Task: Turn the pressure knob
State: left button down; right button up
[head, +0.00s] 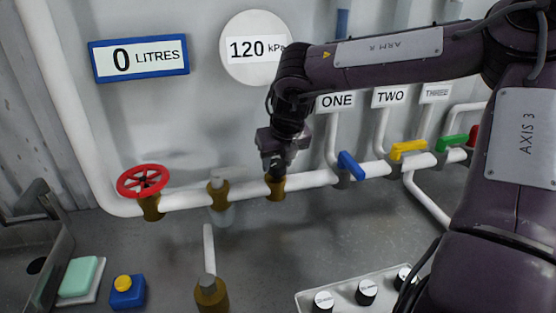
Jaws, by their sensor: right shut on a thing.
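My right gripper (275,168) comes in from the right and points down onto a brass fitting (275,187) on the white horizontal pipe. It is shut at the top of this fitting. The knob there is mostly hidden by the gripper, so I cannot see its shape. The round white pressure gauge (243,48) above reads 120 kPa; its right edge is behind my arm. My left gripper is not in view.
A red handwheel (143,181) and another brass fitting (218,195) sit left on the pipe (316,179). Blue (351,166), yellow (408,149) and green (452,142) levers are to the right. A blue-framed sign (139,58) reads 0 LITRES. A knob panel (345,296) is in front.

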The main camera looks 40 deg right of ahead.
jog(key=shift+n, duration=0.4)
jog(key=n, duration=0.2)
jog(key=n+y, duration=0.1)
jog(key=n, duration=0.1)
jog(key=n+y+p, duration=0.1)
jog(key=shift+d+r+n+t, duration=0.1)
jog(key=shift+d+n+t, duration=0.2)
jog(key=shift+n, duration=0.1)
jog(key=n+y+p, duration=0.1)
jog(key=n+y, duration=0.1)
jog(key=n, duration=0.2)
jog(key=shift+w+d+n+g+y, duration=0.15)
jog(key=shift+n+g+y, duration=0.4)
jog(key=shift+n, duration=0.85)
jog(key=o, duration=1)
jog(key=shift+c, duration=0.2)
